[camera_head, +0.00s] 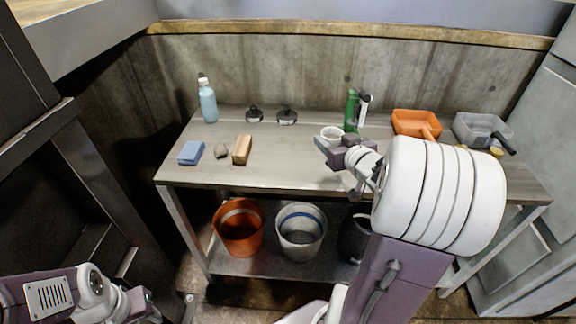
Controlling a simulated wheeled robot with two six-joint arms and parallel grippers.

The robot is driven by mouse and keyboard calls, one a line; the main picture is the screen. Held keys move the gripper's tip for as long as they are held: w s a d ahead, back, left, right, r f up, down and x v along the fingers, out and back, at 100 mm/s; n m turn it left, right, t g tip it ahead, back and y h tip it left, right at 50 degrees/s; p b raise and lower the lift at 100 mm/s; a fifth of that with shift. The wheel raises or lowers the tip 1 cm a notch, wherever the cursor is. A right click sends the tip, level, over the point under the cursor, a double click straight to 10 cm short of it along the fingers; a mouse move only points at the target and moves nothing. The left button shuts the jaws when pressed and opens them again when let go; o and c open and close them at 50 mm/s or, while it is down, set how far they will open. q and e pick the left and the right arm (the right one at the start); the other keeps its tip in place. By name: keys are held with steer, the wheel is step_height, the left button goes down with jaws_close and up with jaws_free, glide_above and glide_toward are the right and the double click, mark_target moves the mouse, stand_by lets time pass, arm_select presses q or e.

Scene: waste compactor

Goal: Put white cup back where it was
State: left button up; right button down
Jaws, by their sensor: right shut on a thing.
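The white cup (331,132) is at the middle of the table (285,165), towards its back half. My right gripper (326,143) is at the cup's near side and shut on it. The gripper and wrist hide the cup's lower part, so I cannot tell whether it touches the tabletop. My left gripper (146,306) is low at the bottom left, away from the table, and its fingers are too unclear to judge.
A green bottle (351,110) stands just behind the cup. An orange dustpan (416,123) and a grey one (482,128) lie at right. A blue bottle (208,103), blue sponge (191,153) and wooden block (242,150) are at left. Buckets (301,231) stand below.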

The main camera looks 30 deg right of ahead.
steer(key=w+a+f+b, duration=0.2)
steer(key=w+f+b, duration=0.1)
steer(key=b, duration=0.4)
glide_above(294, 163)
step_height(294, 163, down, 4)
steer(key=shift+s+d+f, duration=0.1)
steer(key=shift+d, duration=0.05)
step_height(294, 163, down, 4)
steer(key=shift+r+b, duration=0.1)
steer(key=shift+b, duration=0.95)
steer(key=c, duration=0.6)
jaws_free()
